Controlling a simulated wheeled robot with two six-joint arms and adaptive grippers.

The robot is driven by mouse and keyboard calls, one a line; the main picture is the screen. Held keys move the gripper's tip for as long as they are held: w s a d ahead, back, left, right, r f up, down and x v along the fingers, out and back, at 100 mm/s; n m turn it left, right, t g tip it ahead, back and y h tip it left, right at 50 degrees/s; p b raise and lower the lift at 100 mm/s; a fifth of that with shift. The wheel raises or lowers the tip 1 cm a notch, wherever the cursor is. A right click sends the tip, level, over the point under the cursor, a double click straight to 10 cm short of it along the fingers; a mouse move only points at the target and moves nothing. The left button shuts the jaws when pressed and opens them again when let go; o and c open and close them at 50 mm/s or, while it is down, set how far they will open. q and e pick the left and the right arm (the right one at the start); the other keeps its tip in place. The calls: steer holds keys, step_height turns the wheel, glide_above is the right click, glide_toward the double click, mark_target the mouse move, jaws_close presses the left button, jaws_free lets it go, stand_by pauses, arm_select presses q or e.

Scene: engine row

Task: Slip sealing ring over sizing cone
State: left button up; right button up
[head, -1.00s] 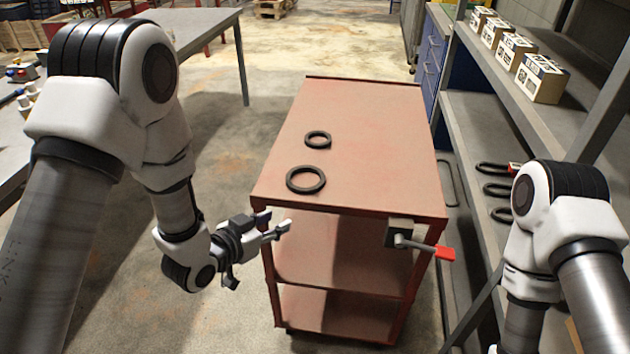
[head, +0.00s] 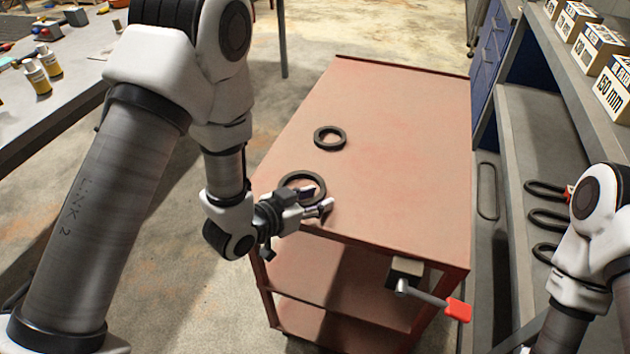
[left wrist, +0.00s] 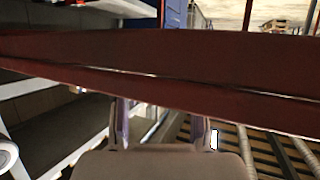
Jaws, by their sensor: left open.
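Two black rings lie flat on the red cart top. The larger, nearer ring (head: 287,181) is close to the front left edge, and the smaller ring (head: 330,138) lies farther back. My left gripper (head: 317,202) is open and empty at the cart's front left edge. Its fingers overlap the near side of the larger ring in the head view; I cannot tell if they touch it. In the left wrist view the gripper (left wrist: 160,130) points at a red cart edge, and no ring shows there. I cannot make out a sizing cone. My right gripper is out of view.
The red cart (head: 400,150) has a clear right half and a lever with a red handle (head: 458,309) at its front. A shelf at right holds several boxes (head: 598,45) and dark loops (head: 548,220). A grey bench (head: 75,85) stands at left.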

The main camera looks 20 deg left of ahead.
arm_select(q)
steer(key=shift+w+f, duration=0.15)
steer(key=shift+s, duration=0.2)
steer(key=shift+s+a+r, duration=0.15)
steer(key=shift+s+r, duration=0.05)
jaws_close()
steer(key=shift+w, duration=0.1)
